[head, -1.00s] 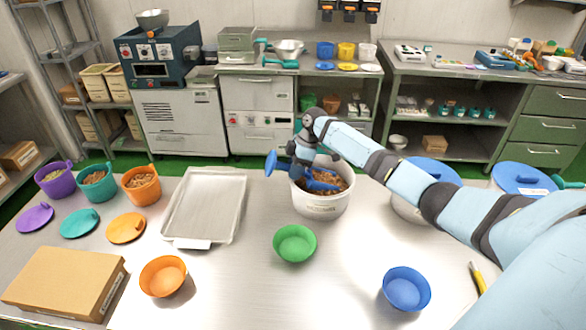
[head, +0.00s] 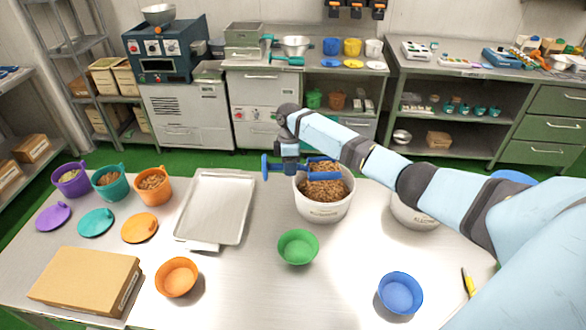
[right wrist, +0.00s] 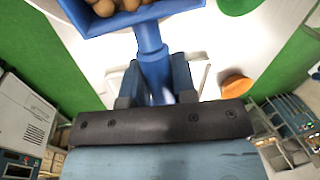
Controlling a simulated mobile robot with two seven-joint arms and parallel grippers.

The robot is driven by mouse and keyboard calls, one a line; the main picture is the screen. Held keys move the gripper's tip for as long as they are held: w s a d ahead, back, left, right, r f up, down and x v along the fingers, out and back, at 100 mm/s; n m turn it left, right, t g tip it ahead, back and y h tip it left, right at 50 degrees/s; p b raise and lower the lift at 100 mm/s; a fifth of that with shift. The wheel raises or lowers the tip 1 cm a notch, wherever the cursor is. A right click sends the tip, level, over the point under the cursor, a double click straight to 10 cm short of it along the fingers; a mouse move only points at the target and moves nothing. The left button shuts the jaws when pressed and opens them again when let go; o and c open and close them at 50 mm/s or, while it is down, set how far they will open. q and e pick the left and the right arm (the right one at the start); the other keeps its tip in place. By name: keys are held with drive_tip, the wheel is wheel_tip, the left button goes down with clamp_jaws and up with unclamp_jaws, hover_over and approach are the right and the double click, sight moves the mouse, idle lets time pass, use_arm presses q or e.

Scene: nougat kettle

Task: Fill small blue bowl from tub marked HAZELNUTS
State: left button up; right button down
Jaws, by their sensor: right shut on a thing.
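A white tub (head: 323,212) of brown nuts stands at the back middle of the table; its label is too small to read surely. My right gripper (head: 290,165) is shut on the handle of a blue scoop (head: 267,166), just above the tub's left rim. The scoop's bowl is over the tub and carries round brown nuts. In the right wrist view the scoop (right wrist: 151,37) shows with nuts in it, its handle between my right gripper's fingers (right wrist: 155,82). The small blue bowl (head: 400,293) stands empty at the front right. My left gripper is out of view.
A green bowl (head: 298,248) and an orange bowl (head: 177,278) are empty. A metal tray (head: 216,207), a cardboard box (head: 85,280) and small tubs with lids are at left. Another white tub (head: 412,213) is partly behind my right arm. Table between the green and blue bowls is clear.

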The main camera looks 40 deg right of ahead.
drive_tip(key=shift+w+a+r, duration=0.1)
drive_tip(key=shift+w+r, duration=0.05)
drive_tip(key=shift+r, duration=1.05)
drive_tip(key=shift+w+a+r, duration=0.1)
drive_tip(key=shift+r, duration=1.05)
